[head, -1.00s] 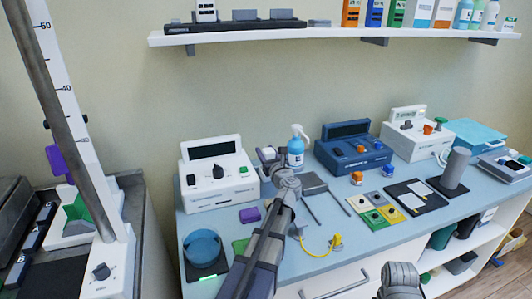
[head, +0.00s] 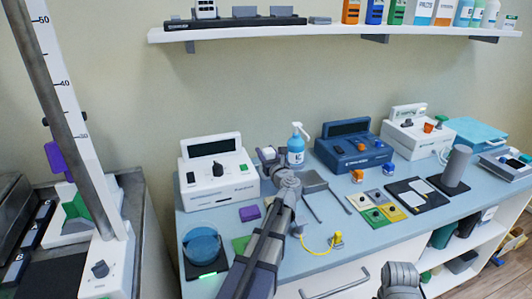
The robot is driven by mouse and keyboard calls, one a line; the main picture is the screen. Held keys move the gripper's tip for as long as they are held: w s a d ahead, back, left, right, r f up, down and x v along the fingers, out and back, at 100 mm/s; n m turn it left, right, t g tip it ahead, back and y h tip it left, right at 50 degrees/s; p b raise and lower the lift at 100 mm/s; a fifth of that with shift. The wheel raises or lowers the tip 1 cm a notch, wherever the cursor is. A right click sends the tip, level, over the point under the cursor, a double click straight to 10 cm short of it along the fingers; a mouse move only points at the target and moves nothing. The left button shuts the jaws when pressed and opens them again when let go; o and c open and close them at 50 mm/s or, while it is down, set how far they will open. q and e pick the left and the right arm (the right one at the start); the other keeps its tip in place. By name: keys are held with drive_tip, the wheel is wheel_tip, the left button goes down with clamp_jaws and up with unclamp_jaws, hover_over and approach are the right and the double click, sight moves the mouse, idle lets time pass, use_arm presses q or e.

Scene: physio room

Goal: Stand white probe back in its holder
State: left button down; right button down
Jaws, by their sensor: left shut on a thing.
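My left gripper (head: 268,157) is shut on a small white piece (head: 268,150), which looks like the white probe. Only the top of this piece shows above the fingers; the rest is hidden by the gripper and arm. It is in front of the right end of the white console (head: 218,174), left of the blue pump bottle (head: 296,153). I cannot tell whether it touches anything below. A holder for it cannot be made out clearly; the area behind the gripper is hidden.
A blue console (head: 354,147), coloured pads (head: 376,210) and a grey cylinder (head: 456,165) stand farther right. A blue round dish (head: 202,243) and purple block (head: 250,213) are front left. A shelf (head: 335,32) hangs above.

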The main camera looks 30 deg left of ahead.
use_arm(q)
drive_tip(key=shift+c, duration=1.4)
unclamp_jaws()
drive_tip(key=shift+r, duration=0.1)
wheel_tip(320, 180, up, 10)
drive_tip(key=p, duration=1)
